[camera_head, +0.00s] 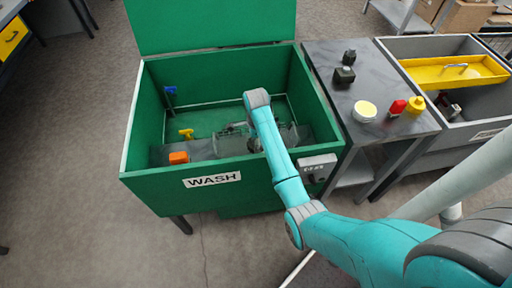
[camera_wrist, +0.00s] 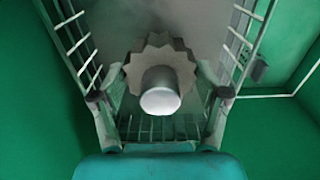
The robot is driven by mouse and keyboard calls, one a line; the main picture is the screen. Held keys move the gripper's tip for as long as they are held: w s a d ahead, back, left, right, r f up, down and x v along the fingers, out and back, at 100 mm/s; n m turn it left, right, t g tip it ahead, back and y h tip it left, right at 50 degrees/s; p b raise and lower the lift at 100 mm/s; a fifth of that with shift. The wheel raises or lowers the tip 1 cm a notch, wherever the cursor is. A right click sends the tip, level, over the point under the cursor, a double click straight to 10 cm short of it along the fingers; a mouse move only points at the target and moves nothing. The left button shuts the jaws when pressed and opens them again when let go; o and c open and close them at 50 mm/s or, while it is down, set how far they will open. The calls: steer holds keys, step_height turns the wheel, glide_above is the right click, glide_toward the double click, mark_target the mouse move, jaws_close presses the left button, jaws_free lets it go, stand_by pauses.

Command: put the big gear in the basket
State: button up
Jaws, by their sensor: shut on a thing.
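The big gear, a toothed grey-brown disc (camera_wrist: 178,58) with a pale round hub, is in the middle of the wrist view. My gripper (camera_wrist: 162,80) is shut on it, with a finger at each side. The wire basket (camera_wrist: 245,28) shows its rails left and right of the gear and a grid below it. I cannot tell if the gear touches the basket. In the head view, my gripper (camera_head: 256,145) is low inside the green wash tank, mostly hidden by my arm. The basket (camera_head: 233,128) shows faintly there; the gear cannot be made out.
The green wash tank (camera_head: 152,190) has high walls around my gripper and a raised lid (camera_head: 210,25). A grey table (camera_head: 385,88) with small items stands at the right.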

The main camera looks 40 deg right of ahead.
steer(key=shift+f, duration=1.75)
steer(key=shift+f, duration=0.1)
steer(key=o, duration=1.6)
steer(key=shift+o, duration=0.2)
